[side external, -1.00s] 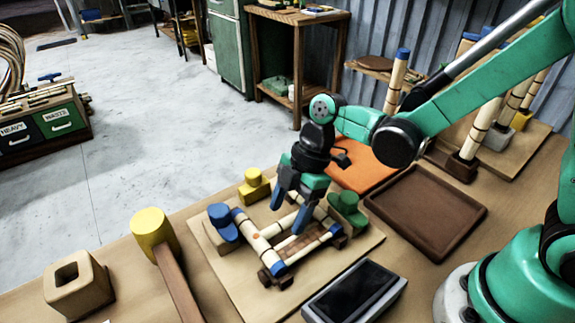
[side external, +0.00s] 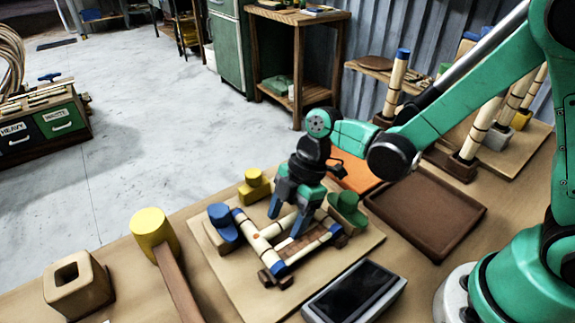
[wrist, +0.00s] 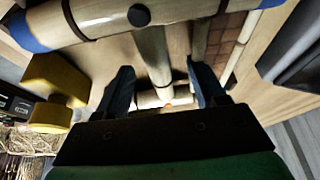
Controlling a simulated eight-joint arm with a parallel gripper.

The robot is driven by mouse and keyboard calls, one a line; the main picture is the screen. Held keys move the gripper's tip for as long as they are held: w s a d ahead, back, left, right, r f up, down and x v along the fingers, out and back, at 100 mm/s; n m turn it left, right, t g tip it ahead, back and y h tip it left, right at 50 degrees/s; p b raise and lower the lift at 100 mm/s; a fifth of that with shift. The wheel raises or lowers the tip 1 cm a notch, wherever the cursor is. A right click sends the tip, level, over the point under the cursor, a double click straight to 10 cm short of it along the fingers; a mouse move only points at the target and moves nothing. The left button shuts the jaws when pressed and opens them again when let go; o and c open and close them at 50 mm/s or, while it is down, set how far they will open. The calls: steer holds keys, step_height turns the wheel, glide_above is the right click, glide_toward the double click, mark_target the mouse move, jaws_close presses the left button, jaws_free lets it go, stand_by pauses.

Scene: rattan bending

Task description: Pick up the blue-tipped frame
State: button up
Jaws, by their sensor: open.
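The blue-tipped frame (side external: 257,241) lies on a wooden board. It is made of pale rattan rods with dark bands and blue ends. In the wrist view a thick rod of the frame (wrist: 105,17) runs across the top, and a crossbar comes down from it toward the space between my fingers. My gripper (side external: 286,221) is open, pointing down low over the frame, with its fingers on either side of the crossbar. In the wrist view my gripper (wrist: 160,78) has nothing clamped between its fingertips. Whether a finger touches the frame, I cannot tell.
Blue (side external: 222,222), yellow (side external: 254,187) and green (side external: 347,208) blocks stand around the frame on the board (side external: 228,283). A mallet (side external: 154,232) lies left. A dark-screened device (side external: 353,293) sits in front, and an empty brown tray (side external: 427,212) lies right.

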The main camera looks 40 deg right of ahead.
steer(key=shift+c, duration=0.2)
jaws_close()
steer(key=shift+r, duration=0.1)
